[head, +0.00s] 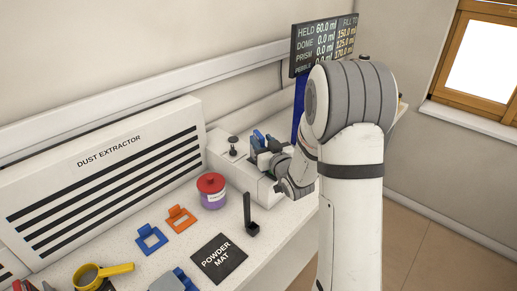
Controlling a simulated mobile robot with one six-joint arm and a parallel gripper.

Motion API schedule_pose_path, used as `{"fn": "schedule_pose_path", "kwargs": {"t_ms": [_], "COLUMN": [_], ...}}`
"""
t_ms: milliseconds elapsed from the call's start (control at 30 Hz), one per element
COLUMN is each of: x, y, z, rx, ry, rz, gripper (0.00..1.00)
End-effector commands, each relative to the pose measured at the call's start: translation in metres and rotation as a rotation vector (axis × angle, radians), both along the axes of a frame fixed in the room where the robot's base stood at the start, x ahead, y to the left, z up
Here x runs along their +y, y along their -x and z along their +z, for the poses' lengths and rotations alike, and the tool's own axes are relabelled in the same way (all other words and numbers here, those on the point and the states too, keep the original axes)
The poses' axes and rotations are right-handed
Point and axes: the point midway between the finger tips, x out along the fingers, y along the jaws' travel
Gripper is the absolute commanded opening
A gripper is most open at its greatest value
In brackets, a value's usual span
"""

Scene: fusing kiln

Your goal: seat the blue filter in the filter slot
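A flat blue frame with a square opening and a tab, which looks like the blue filter (151,239), lies on the white bench left of the powder mat. My gripper (262,146) is at the end of my arm, over the white box (225,152) at the back of the bench, well away from that frame. Blue parts show at its fingers; I cannot tell whether they belong to it or to something held. Its finger gap is too small and partly hidden to read. I cannot make out the filter slot for certain.
An orange frame (181,218) lies beside the blue one. A red-lidded jar (212,191), black upright holder (251,217), powder mat (219,258) and yellow-handled sieve (103,272) stand or lie nearby. The dust extractor (108,140) lines the back. A display (311,40) stands behind my arm.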

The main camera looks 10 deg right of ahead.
Motion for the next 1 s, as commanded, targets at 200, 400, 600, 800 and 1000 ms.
{"fn": "schedule_pose_path", "kwargs": {"t_ms": [200,400,600,800,1000], "x": [0.007,0.007,0.007,0.007,0.006], "y": [-0.025,-0.028,-0.028,-0.028,-0.028], "z": [0.002,0.000,0.000,0.000,0.001], "rx": [0.001,0.001,0.001,0.001,0.001], "ry": [-0.001,0.000,0.000,0.000,0.000], "rz": [0.000,-0.001,-0.001,-0.002,-0.002], "gripper": [0.40,0.40,0.30,0.14,0.00]}}
